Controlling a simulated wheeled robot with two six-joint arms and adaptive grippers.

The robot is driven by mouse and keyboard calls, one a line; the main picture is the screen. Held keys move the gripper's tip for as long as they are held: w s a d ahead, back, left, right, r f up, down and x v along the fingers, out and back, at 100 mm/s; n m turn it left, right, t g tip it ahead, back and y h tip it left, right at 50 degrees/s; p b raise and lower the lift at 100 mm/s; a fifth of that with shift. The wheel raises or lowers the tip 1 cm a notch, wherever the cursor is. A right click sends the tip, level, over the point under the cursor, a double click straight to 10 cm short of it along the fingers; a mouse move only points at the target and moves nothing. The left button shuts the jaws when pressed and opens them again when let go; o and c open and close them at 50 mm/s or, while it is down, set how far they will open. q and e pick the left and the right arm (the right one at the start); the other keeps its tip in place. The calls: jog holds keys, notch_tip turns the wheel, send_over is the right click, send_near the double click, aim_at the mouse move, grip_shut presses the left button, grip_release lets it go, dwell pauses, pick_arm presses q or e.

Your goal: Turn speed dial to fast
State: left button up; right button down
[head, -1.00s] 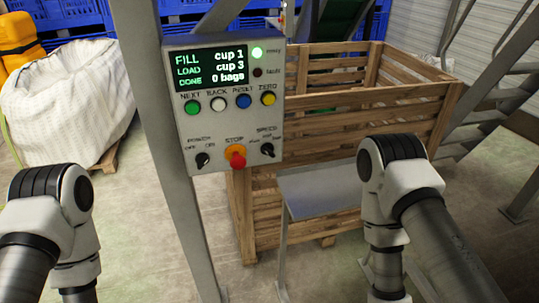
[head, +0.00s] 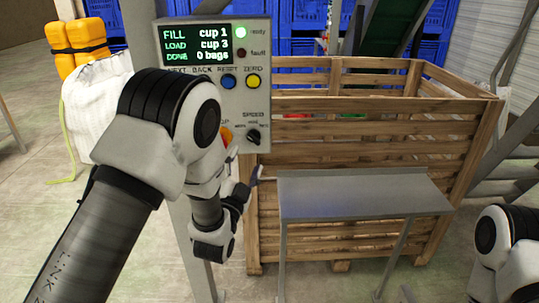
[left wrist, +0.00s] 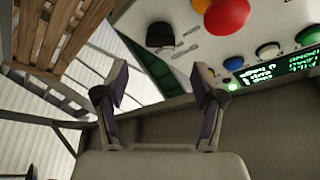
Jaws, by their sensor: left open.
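The speed dial (head: 253,136) is a small black knob at the lower right of the grey control panel (head: 262,105). Its pointer is too small to read. In the left wrist view the panel is upside down, and the black dial (left wrist: 160,35) shows beyond the fingertips, left of the red stop button (left wrist: 228,14). My left gripper (head: 250,180) is open and empty, just below the panel and apart from the dial. Its two fingers spread wide in the left wrist view (left wrist: 163,82). My left arm hides the panel's lower left. My right arm shows at lower right, its gripper out of view.
A grey metal shelf (head: 360,196) stands below and right of the panel, in front of a slatted wooden crate (head: 385,130). A grey post carries the panel. A white sack (head: 90,100) stands behind at left.

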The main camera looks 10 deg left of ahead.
aim_at(253, 142)
pick_arm(q)
jog(key=w, duration=0.1)
jog(key=w+a+r+p, duration=0.1)
jog(key=w, duration=0.1)
jog(key=shift+a, duration=0.1)
jog(key=w, duration=0.1)
jog(key=w+d, duration=0.1)
jog(key=w+r, duration=0.1)
jog(key=shift+w+d+p, duration=0.1)
jog(key=shift+d+p, duration=0.2)
jog(key=shift+w, duration=0.35)
jog(key=shift+w+a, duration=0.1)
jog(key=shift+a, duration=0.35)
jog(key=shift+d, duration=0.15)
jog(key=c, duration=1.1)
pick_arm(e)
notch_tip(253, 142, up, 2)
jog(key=shift+a, duration=0.1)
